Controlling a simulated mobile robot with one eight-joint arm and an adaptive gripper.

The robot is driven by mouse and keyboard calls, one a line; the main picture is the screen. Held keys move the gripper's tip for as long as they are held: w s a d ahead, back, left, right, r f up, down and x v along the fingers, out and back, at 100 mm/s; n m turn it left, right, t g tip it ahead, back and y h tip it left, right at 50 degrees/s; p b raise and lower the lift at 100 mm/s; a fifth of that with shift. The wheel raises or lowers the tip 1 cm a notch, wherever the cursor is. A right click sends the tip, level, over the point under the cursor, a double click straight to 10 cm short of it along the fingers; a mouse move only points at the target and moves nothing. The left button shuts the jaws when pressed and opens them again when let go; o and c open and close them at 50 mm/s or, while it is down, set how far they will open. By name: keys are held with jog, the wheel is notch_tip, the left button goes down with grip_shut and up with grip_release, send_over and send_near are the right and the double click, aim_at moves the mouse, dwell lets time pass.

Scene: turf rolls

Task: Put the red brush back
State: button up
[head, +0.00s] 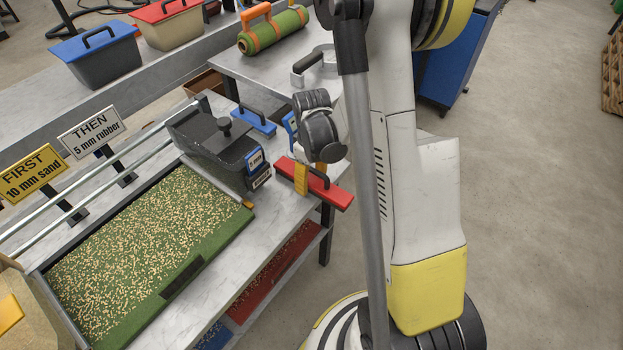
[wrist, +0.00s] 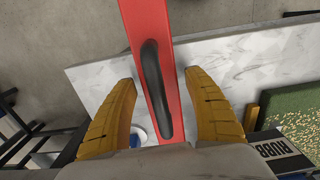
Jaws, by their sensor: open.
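The red brush (head: 338,196) is a long red block with a black bar handle. It lies at the right end of the grey worktable (head: 281,215), and one end sticks out past the table edge. In the wrist view the red brush (wrist: 136,20) runs lengthwise between my fingers. My gripper (head: 311,174) is open above it, with its yellow fingers (wrist: 158,80) on either side of the brush and visible gaps to it. A blue brush (head: 253,122) with a dark handle lies further back on the table.
A dark spreader box (head: 215,142) stands left of my gripper, on rails over green turf (head: 150,250) strewn with pale granules. Signs (head: 33,173) stand at the left. A green roll (head: 273,32) and lidded bins (head: 98,55) sit behind. Open floor lies right.

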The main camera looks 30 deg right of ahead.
notch_tip(320, 180, up, 12)
jog(key=p, duration=0.5)
jog(key=shift+r+p, duration=0.1)
jog(key=shift+p, duration=0.2)
jog(key=s+a+r+m+t, duration=0.2)
jog(key=s+a+r, duration=0.3)
jog(key=r, duration=0.3)
jog(key=s+a+r+m+t, duration=0.2)
jog(key=s+a+r+t, duration=0.3)
jog(key=a+r, duration=0.3)
jog(key=shift+s+a+r, duration=0.2)
jog(key=shift+s+r, duration=0.2)
jog(key=shift+s, duration=0.1)
